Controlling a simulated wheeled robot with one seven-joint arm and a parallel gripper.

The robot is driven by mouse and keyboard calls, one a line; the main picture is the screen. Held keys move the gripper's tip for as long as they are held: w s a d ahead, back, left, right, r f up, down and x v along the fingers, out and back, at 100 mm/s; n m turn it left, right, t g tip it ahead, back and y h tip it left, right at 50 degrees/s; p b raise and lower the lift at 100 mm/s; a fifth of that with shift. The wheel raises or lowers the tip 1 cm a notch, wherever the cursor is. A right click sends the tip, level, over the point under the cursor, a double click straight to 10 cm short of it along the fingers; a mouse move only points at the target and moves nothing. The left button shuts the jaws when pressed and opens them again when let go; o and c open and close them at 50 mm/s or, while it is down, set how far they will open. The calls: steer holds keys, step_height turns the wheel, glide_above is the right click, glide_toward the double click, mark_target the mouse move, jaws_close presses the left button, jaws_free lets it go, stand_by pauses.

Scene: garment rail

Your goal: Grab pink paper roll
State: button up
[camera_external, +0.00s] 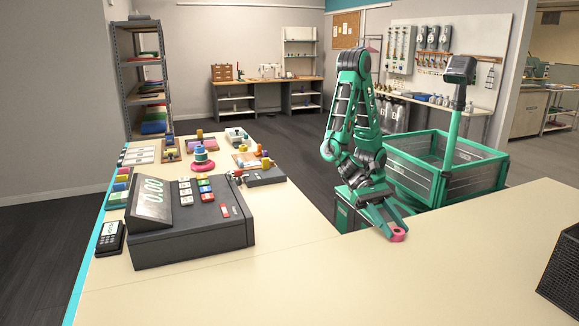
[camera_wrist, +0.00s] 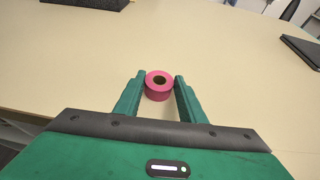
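The pink paper roll (camera_external: 398,235) stands upright on the pale countertop, just beyond the front of my arm. In the wrist view the roll (camera_wrist: 158,94) shows its dark centre hole facing up. My gripper (camera_external: 394,225) reaches down to the counter at the roll. In the wrist view the two green fingers of my gripper (camera_wrist: 160,82) lie on either side of the roll, their tips very close to its sides. I cannot tell whether they press on it. The roll's near lower side shows between the fingers.
A dark cash register (camera_external: 185,220) and a card terminal (camera_external: 110,239) stand on the left counter, with several coloured spools behind. A black mesh basket (camera_external: 562,270) stands at the right edge. The countertop (camera_external: 270,290) around the roll is clear.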

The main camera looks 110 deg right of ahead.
steer(key=c, duration=0.5)
steer(key=shift+o, duration=0.2)
